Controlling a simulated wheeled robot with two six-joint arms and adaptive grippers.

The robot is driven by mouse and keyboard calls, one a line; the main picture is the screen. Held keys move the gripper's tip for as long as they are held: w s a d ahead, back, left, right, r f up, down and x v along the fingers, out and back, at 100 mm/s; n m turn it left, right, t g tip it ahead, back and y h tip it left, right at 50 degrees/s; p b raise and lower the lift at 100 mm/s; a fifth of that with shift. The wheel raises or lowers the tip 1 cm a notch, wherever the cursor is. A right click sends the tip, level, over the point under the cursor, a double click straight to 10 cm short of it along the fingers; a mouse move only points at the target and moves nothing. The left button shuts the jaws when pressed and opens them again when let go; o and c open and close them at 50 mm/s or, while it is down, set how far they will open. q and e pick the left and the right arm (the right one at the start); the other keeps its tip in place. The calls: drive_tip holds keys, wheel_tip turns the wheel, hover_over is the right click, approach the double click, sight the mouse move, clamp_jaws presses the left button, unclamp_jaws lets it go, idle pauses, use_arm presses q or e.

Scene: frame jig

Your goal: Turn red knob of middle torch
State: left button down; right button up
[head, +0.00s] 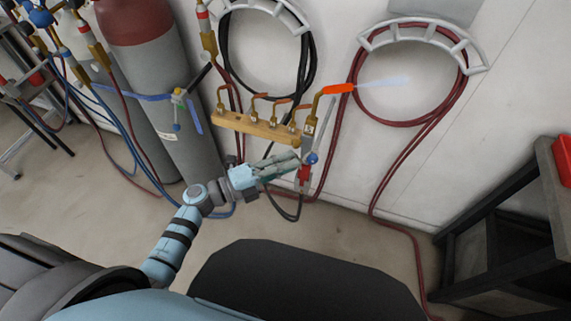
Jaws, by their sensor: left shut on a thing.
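The torch (309,126) hangs at the right end of a brass-coloured bar (245,122). Its orange tip (338,89) points right, and a pale blue-white flame (385,81) comes out of it. A blue knob (312,158) and a red knob (304,174) sit low on the torch, the red one below the blue. My left gripper (296,164) reaches in from the left and is shut at the red knob, with its fingers partly hiding the grip. My right gripper is out of view.
Coiled hoses (466,84) hang on white wall racks behind. Gas cylinders (168,105) stand at the left. A dark stand (490,215) with a red item (564,158) is at the right. The floor between is mostly clear, with hoses lying across it.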

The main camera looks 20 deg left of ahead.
use_arm(q)
drive_tip(key=c, duration=1.4)
unclamp_jaws()
drive_tip(key=v, duration=1.2)
